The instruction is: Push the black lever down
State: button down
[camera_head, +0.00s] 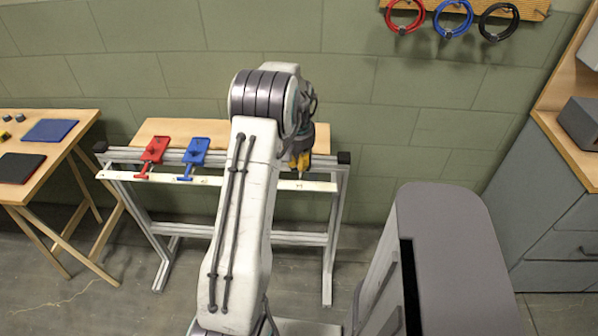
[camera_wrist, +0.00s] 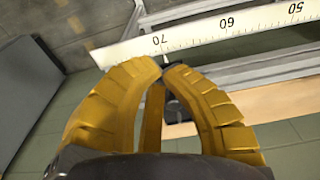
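My gripper (camera_head: 300,162) has yellow fingers and points down at the right part of the bench rail. In the wrist view its fingertips (camera_wrist: 166,68) come together near the 70 mark of a white ruler strip (camera_wrist: 225,30). It appears shut with nothing clearly held. A dark piece (camera_wrist: 177,108) shows between and behind the fingers; it may be the black lever, but most of it is hidden. In the head view my arm and gripper cover that spot. A red lever (camera_head: 153,151) and a blue lever (camera_head: 196,153) stand to the left on the same bench.
The metal-framed bench (camera_head: 162,222) has the ruler strip along its front. A wooden table (camera_head: 60,140) stands left, and a grey cabinet (camera_head: 560,235) right. Red, blue and black cable loops (camera_head: 453,18) hang on the wall. The floor before the bench is partly clear.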

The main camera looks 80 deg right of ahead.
jog(key=shift+f, duration=0.25)
jog(key=shift+f+b, duration=1)
jog(key=shift+f, duration=0.2)
jog(key=shift+d+f+b, duration=0.1)
jog(key=shift+f+b, duration=0.5)
jog(key=shift+f, duration=0.3)
jog(key=shift+r, duration=0.1)
jog(key=shift+s+a+r+b, duration=0.1)
jog(key=shift+a+r+b, duration=0.2)
jog(key=shift+a, duration=0.5)
jog(key=shift+a+r+b, duration=0.2)
jog(key=shift+a+r, duration=0.05)
jog(key=shift+a, duration=0.55)
notch_tip(320, 180, up, 12)
jog(key=a, duration=0.1)
